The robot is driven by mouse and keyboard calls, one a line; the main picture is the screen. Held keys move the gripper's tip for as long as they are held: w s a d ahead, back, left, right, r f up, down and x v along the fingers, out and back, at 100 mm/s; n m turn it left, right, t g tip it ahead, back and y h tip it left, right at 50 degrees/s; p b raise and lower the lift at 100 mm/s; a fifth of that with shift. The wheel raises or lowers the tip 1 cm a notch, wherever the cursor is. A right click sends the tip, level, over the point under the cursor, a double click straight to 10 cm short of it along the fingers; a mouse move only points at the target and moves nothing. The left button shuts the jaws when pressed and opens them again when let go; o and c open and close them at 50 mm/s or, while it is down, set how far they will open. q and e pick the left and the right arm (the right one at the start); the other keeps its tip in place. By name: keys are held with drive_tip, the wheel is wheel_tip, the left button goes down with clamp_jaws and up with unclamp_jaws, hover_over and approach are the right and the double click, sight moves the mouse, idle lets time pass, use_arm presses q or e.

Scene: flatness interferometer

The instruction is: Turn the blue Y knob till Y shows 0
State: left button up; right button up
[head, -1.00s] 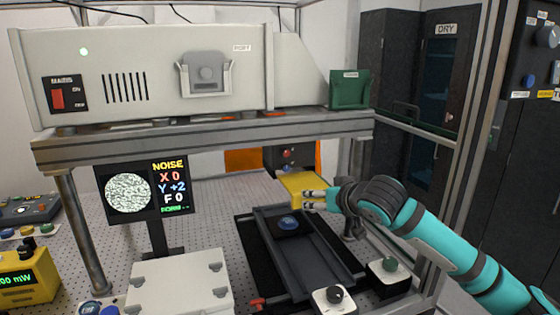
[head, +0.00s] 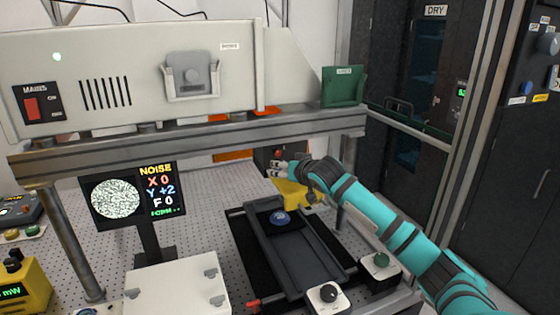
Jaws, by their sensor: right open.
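The screen (head: 133,195) on a post at the left reads NOISE, X 0, Y +2 and F 0, beside a round speckled picture. My right gripper (head: 269,171) is open and empty, its fingers pointing left, in front of a dark box and by a yellow block. I cannot pick out a blue knob marked Y. A round blue piece (head: 281,218) lies on the dark stage below the gripper, apart from it. My left gripper is not in view.
A grey beam (head: 190,140) carrying the white instrument housing (head: 130,60) spans above the stage. A white case (head: 178,285) is at the front left. A metal upright (head: 462,150) stands at the right.

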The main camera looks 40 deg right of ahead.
sight(280, 179)
drive_tip(key=shift+p+x, duration=0.35)
drive_tip(key=shift+x, duration=0.75)
drive_tip(key=shift+w+f, duration=0.25)
drive_tip(key=shift+w, duration=0.35)
drive_tip(key=shift+w+d, duration=0.1)
clamp_jaws()
drive_tip(key=shift+n+h, duration=0.6)
drive_tip(key=shift+n, duration=0.3)
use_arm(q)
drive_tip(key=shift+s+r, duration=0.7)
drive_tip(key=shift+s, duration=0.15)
use_arm(e)
drive_tip(key=shift+n+g+h, duration=0.3)
drive_tip(key=shift+n+h, duration=0.1)
drive_tip(key=shift+n, duration=0.1)
unclamp_jaws()
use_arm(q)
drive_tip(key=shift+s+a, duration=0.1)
